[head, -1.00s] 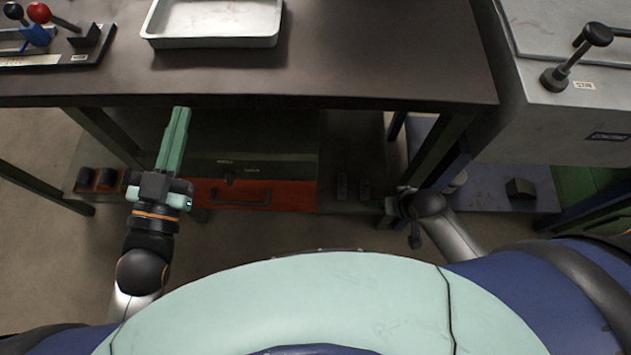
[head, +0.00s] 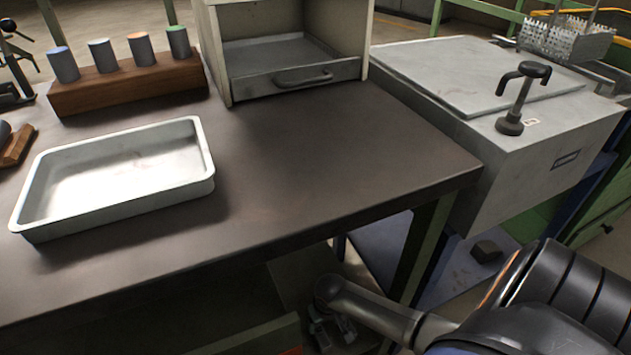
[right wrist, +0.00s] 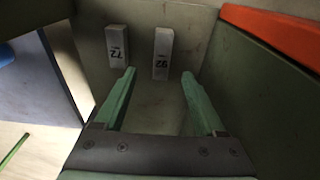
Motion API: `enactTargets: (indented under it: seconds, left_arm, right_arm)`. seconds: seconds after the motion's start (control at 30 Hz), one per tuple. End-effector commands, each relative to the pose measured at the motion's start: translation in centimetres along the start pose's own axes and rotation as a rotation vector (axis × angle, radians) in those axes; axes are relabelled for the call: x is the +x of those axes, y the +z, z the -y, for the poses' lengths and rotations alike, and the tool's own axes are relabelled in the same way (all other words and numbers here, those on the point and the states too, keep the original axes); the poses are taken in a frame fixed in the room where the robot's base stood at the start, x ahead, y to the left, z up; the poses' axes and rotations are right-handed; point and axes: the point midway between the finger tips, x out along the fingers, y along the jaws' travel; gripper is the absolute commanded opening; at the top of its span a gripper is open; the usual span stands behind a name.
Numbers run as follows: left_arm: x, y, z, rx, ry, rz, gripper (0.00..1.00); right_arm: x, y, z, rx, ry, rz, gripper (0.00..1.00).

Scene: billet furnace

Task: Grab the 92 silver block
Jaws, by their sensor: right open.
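The 92 silver block (right wrist: 163,52) stands out in the right wrist view, a small pale grey bar marked 92 on a dark shelf surface. A similar block marked 72 (right wrist: 117,46) is to its left. My right gripper (right wrist: 158,75) is open and empty, its two green fingers pointing toward the blocks. The 92 block is beyond the fingertips, roughly between their lines. In the head view my right gripper (head: 331,330) is low beside the table, partly cut off by the lower edge. I cannot make out the blocks clearly there. My left gripper is out of view.
An orange-red edge (right wrist: 275,32) and green panel wall border the right side of the wrist view. Above, the dark tabletop (head: 300,170) holds a white tray (head: 35,232) and a wooden rack (head: 130,88) with several cylinders. A grey lidded box (head: 540,150) stands right.

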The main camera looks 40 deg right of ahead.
Motion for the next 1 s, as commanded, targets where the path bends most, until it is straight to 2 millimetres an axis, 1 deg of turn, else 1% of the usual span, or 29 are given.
enactTargets:
  seconds: [0.03,0.13,0.23,0.47,0.8,0.9,1.0]
  left_arm:
    - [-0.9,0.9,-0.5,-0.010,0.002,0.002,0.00]
    - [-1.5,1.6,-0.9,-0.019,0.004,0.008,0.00]
    - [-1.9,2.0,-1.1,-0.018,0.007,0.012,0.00]
    - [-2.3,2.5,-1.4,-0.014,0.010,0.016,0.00]
    - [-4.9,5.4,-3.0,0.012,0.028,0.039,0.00]
    - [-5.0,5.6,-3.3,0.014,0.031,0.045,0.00]
    - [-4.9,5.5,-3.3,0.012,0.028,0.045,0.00]
  right_arm:
    - [1.7,0.1,0.0,0.000,0.000,0.001,0.72]
    - [3.1,0.0,0.1,-0.001,-0.001,-0.001,0.72]
    - [3.8,0.0,0.1,-0.002,-0.001,-0.001,0.72]
    - [4.7,0.0,0.2,-0.002,-0.002,-0.002,0.72]
    - [8.9,-0.1,0.3,-0.002,0.000,-0.001,0.72]
    - [9.3,-0.2,0.3,-0.002,-0.001,-0.002,0.72]
    - [9.2,-0.2,0.4,-0.002,-0.001,-0.003,0.72]
